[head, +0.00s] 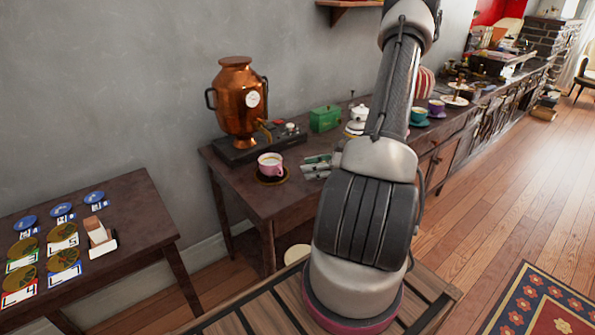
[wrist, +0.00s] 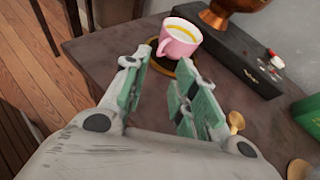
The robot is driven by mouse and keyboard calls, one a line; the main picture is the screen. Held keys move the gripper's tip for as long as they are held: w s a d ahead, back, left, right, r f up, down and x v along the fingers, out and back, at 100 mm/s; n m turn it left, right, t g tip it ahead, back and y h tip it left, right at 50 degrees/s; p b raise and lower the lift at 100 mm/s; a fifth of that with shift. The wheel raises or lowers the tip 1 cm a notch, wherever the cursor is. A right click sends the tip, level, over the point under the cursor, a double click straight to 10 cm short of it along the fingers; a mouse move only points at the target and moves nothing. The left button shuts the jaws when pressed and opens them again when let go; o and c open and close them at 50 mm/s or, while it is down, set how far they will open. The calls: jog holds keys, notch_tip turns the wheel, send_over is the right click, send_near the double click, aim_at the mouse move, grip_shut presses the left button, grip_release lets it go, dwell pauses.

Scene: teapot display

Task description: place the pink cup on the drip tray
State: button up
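The pink cup (head: 271,164) stands upright on the drip tray (head: 261,179), a round dark disc with a gold rim, in front of the copper samovar. The cup (wrist: 178,40) and the tray (wrist: 161,67) also show at the top of the wrist view, just beyond my fingertips. My gripper (head: 318,165) is to the right of the cup. In the wrist view my gripper (wrist: 165,62) has its green-padded fingers apart with nothing between them; the cup looks clear of them.
The copper samovar (head: 238,97) stands on a dark base (head: 240,149) behind the cup, its tap above the tray side. A green box (head: 325,119) and white pot (head: 358,113) stand farther right. A low table (head: 135,205) with cards and discs is at left.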

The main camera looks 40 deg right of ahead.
jog(key=s+a+r+n+g, duration=0.4)
jog(key=a+r+n+g, duration=0.1)
jog(key=a+r+n, duration=0.3)
jog(key=s+a+r+n+g, duration=0.45)
jog(key=a+r+n, duration=0.2)
jog(key=r, duration=0.35)
jog(key=s+r+n+t+h, duration=0.2)
jog(key=s+r+n+h, duration=0.5)
jog(key=s+r+n, duration=0.3)
jog(key=r+n, duration=0.1)
jog(key=n, duration=0.3)
jog(key=shift+s+a+t+h, duration=0.2)
jog(key=shift+a+t+h, duration=0.15)
jog(key=shift+a+h, duration=0.05)
